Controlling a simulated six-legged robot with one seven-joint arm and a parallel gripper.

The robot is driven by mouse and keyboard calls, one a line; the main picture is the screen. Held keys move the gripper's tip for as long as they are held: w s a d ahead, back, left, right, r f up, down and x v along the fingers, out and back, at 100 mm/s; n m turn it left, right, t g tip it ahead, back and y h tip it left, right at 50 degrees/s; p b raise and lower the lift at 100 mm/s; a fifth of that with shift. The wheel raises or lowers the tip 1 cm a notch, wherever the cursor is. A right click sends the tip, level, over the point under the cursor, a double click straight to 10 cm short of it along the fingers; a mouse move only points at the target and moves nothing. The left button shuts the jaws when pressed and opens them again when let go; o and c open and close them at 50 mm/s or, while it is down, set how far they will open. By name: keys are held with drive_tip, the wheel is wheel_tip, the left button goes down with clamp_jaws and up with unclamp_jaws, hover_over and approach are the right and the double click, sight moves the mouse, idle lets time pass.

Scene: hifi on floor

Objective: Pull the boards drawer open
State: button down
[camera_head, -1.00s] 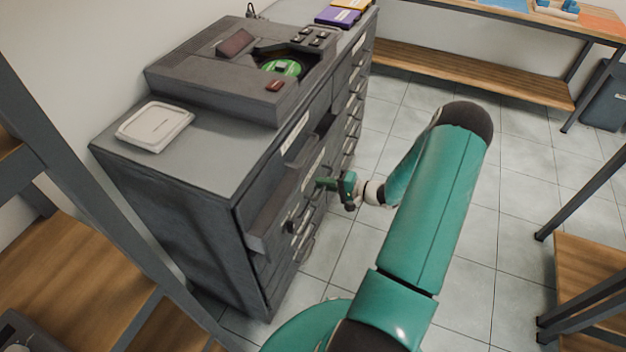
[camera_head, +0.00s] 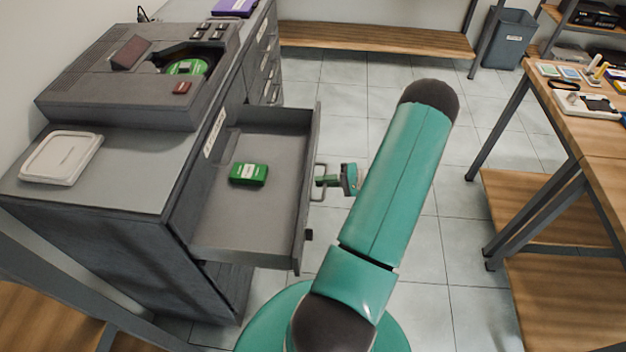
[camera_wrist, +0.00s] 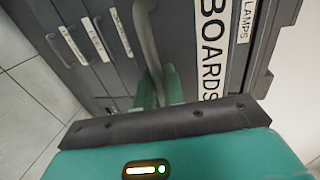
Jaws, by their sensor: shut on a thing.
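The boards drawer (camera_head: 212,215) stands pulled out of the grey cabinet in the head view, its inside showing. A small green board or box (camera_head: 249,174) lies on its floor. The drawer front carries a bar handle, and my gripper (camera_head: 322,181) is shut on that handle, outside the front. In the wrist view the BOARDS label (camera_wrist: 212,50) is close, beside the grey handle (camera_wrist: 150,45), with my green fingertips (camera_wrist: 160,87) at the handle. The exact finger contact is partly hidden by the gripper body.
A grey device with a green disc (camera_head: 186,67) and a white flat box (camera_head: 61,157) sit on the cabinet top. A workbench with small items (camera_head: 585,104) stands at right. A dark bin (camera_head: 508,38) stands at the back. The tiled floor between is clear.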

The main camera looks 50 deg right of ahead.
drive_tip(key=shift+s+d, duration=0.1)
drive_tip(key=shift+d, duration=0.05)
drive_tip(key=c, duration=1.6)
unclamp_jaws()
drive_tip(key=shift+o, duration=0.2)
drive_tip(key=shift+s, duration=0.1)
drive_tip(key=v, duration=1.3)
drive_tip(key=shift+s+d, duration=0.25)
drive_tip(key=shift+r, duration=0.2)
